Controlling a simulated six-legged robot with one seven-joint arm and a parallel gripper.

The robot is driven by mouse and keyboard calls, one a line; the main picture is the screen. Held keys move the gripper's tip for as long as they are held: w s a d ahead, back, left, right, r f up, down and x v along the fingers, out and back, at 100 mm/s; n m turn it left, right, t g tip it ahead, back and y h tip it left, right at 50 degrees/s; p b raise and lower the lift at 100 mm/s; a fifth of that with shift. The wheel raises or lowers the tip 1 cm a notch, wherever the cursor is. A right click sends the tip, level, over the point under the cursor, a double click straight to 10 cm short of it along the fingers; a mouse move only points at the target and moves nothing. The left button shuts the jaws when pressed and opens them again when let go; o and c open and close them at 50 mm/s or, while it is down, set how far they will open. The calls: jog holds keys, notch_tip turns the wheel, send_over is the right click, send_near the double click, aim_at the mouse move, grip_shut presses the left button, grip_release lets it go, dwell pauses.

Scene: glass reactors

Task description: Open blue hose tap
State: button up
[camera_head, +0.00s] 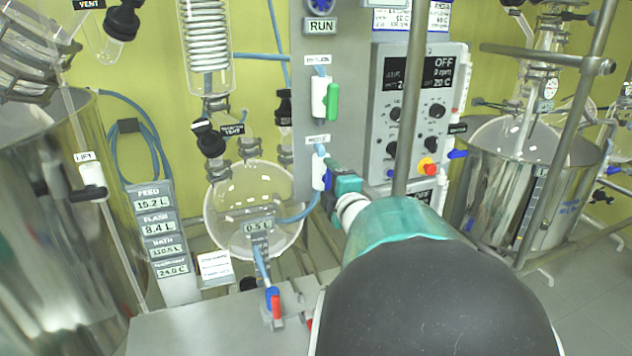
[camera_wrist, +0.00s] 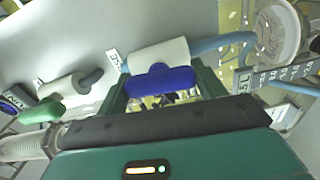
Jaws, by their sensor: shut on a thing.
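The blue hose tap has a white body (camera_head: 318,172) and a blue handle (camera_head: 327,178), on the grey panel below the green-handled tap. In the wrist view the white body (camera_wrist: 158,55) lies just beyond the blue handle (camera_wrist: 160,82), and the two run roughly parallel. A blue hose (camera_wrist: 222,41) leaves one end of the body. My gripper (camera_head: 340,186) is at the tap, and its jaws partly hide the handle in the head view. In the wrist view my gripper (camera_wrist: 160,80) is shut on the blue handle, one finger at each end.
A tap with a green handle (camera_head: 332,102) sits above on the same panel. A round glass flask (camera_head: 252,210) hangs to the left. A red-handled tap (camera_head: 275,303) is below it. The control box (camera_head: 412,115) and a vertical metal rod (camera_head: 410,100) stand close to the right.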

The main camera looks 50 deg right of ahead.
dwell(0.3)
jog(key=o, duration=1)
jog(key=shift+w+d, duration=0.1)
jog(key=shift+s, duration=0.2)
